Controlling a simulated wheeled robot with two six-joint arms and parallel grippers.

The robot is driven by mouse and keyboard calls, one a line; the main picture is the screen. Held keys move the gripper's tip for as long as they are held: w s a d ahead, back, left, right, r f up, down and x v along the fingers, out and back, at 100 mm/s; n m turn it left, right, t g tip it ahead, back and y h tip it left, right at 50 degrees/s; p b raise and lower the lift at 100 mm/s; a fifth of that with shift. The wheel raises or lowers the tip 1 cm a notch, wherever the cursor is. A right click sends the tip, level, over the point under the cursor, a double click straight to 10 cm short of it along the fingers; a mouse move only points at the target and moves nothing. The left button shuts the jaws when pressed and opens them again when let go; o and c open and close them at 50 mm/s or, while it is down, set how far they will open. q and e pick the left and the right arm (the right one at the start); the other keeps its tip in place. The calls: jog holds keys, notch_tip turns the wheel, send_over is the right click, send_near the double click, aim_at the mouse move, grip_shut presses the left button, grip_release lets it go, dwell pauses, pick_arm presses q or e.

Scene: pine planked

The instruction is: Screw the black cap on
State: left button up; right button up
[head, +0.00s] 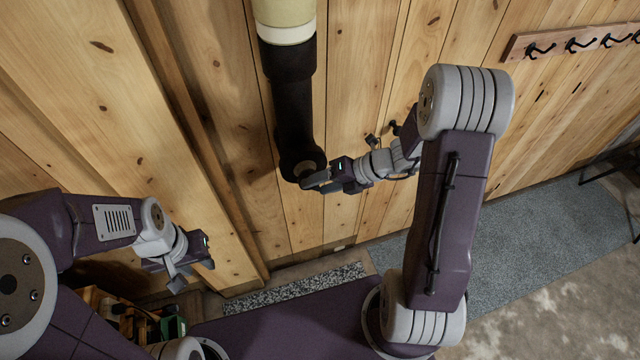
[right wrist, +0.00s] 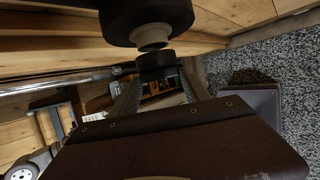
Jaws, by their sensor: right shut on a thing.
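A black pipe (head: 293,110) hangs down along the plank wall below a cream section. In the right wrist view its wide black end (right wrist: 147,14) has a narrower pale stub (right wrist: 152,36) pointing down. The black cap (right wrist: 157,63) is just below this stub, roughly in line with it; I cannot tell whether they touch. My right gripper (head: 315,181) is shut on the cap, with a finger on each side of it in the wrist view (right wrist: 160,88). The cap is not clear in the head view. My left gripper (head: 190,266) is low at the left, away from the pipe; its jaw gap is unclear.
The plank wall (head: 230,120) is close behind the pipe. A hook rail (head: 570,40) is on it at the upper right. A crate with several items (head: 125,315) stands at the lower left. The grey carpet (head: 530,220) at the right is mostly clear.

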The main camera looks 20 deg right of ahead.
jog(key=shift+w+p, duration=0.75)
jog(key=shift+w, duration=0.55)
jog(key=o, duration=1.4)
jog(key=shift+w, duration=0.1)
jog(key=v, duration=0.9)
jog(key=shift+a, duration=0.1)
